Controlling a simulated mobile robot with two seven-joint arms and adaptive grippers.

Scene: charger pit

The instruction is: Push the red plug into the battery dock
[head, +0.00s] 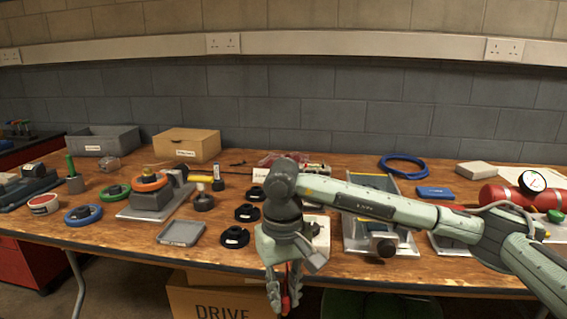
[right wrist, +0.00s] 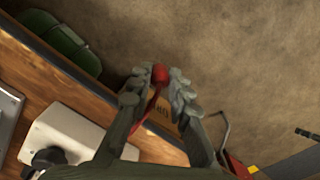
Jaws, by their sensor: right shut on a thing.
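My right gripper (head: 284,292) hangs fingers down in front of the bench's front edge, shut on the red plug (head: 286,303). In the right wrist view, the red plug (right wrist: 160,73) sits between the two fingertips (right wrist: 160,88), with a red cable (right wrist: 148,113) running back from it. A pale box with a dark round fitting (right wrist: 72,136) stands on the bench, apart from the plug. It is mostly hidden behind my right gripper in the head view; I cannot tell whether it is the battery dock. My left gripper is not in view.
The wooden bench (head: 130,232) has several black round parts (head: 235,237) and a grey tray (head: 181,233) left of my gripper. A metal frame (head: 356,240) stands to the right. A cardboard box (head: 215,300) and a green bin (right wrist: 62,45) are below the bench edge.

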